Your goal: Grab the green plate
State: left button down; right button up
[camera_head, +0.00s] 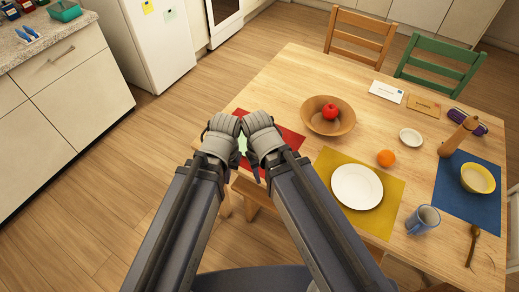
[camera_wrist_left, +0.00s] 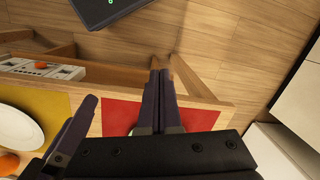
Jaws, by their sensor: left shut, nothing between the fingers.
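The green plate (camera_head: 242,144) lies on the red placemat (camera_head: 290,138) at the table's left edge. Only a small part of it shows between my two grippers in the head view. My left gripper (camera_head: 228,165) is over the table edge at the plate's left side, with its fingers shut and empty. In the left wrist view its closed fingers (camera_wrist_left: 160,75) cross the table edge beside the red placemat (camera_wrist_left: 112,116). My right gripper (camera_head: 256,168) is close beside it, over the plate's right side; its fingertips are too hidden to judge.
A wooden bowl (camera_head: 318,123) with a red apple (camera_head: 330,111) stands behind the red placemat. A white plate (camera_head: 356,187) lies on a yellow placemat (camera_head: 334,162) to the right, near an orange (camera_head: 386,158) and a blue mug (camera_head: 422,219). Open floor lies left of the table (camera_head: 390,65).

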pick_arm(q)
jog(key=w+f+m+t+h+b, duration=0.2)
jog(key=w+f+m+b, duration=0.1)
jog(key=w+f+b, duration=0.5)
jog(key=b, duration=0.1)
send_over(245, 149)
jog(key=s, duration=0.4)
jog(key=shift+w+a+f+h, duration=0.1)
jog(key=shift+a+f+h, duration=0.1)
jog(key=shift+f+h, duration=0.25)
jog(key=shift+w+d+f+b, duration=0.15)
jog(key=shift+f+b, duration=0.7)
